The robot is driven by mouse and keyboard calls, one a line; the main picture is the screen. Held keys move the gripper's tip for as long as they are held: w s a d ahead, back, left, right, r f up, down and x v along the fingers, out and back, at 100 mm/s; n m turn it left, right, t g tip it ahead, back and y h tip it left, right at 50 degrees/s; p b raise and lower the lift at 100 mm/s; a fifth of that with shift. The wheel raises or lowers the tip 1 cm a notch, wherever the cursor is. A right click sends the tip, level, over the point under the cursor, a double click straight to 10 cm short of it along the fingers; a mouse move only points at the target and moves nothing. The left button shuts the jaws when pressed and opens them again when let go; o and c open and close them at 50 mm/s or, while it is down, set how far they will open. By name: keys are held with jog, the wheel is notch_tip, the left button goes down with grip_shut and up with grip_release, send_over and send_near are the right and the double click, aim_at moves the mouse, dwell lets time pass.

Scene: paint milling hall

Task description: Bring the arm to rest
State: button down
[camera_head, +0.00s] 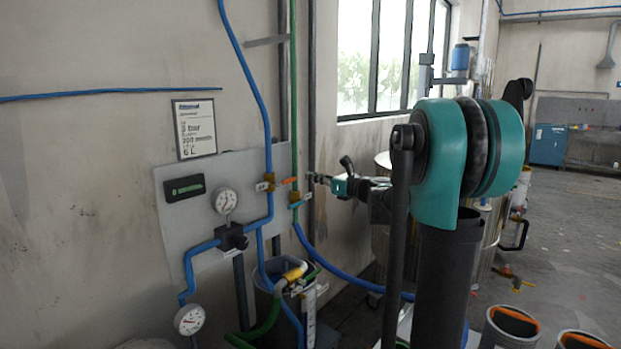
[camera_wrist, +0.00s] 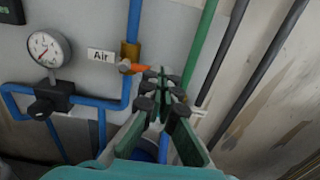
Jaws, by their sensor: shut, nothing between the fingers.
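My arm reaches from the right of the head view toward the wall panel (camera_head: 215,235). My gripper (camera_head: 311,179) is at the end of it, in front of the pipes and close to the orange valve handle (camera_head: 289,181). In the wrist view my gripper (camera_wrist: 165,78) is shut and empty. Its fingertips appear beside the tip of the orange handle (camera_wrist: 138,67); I cannot tell whether they touch. The handle sits on a brass valve on the blue pipe (camera_wrist: 133,20), right of a label reading "Air". The green pipe (camera_wrist: 203,40) runs just right of the fingers.
A round gauge (camera_head: 224,201) and a lower gauge (camera_head: 189,319) are on the left. A bucket with hoses (camera_head: 325,300) stands below the panel. A large metal vessel stands behind my arm. Open floor (camera_head: 575,220) lies to the right.

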jog(key=s+a+f+n+g+h, duration=0.2)
jog(key=s+f+n+g+h, duration=0.35)
jog(key=s+f+n, duration=1.2)
jog(key=s+d+f+n+g+h, duration=0.1)
jog(key=s+d+f+n+h, duration=0.2)
jog(key=s+f, duration=0.5)
jog(key=s+d+f+n+g+h, duration=0.2)
jog(key=s+d+f+n+h, duration=0.2)
jog(key=s, duration=0.8)
jog(key=d+f+n, duration=0.2)
jog(key=d+f, duration=0.2)
jog(key=f, duration=0.1)
jog(key=shift+d, duration=0.25)
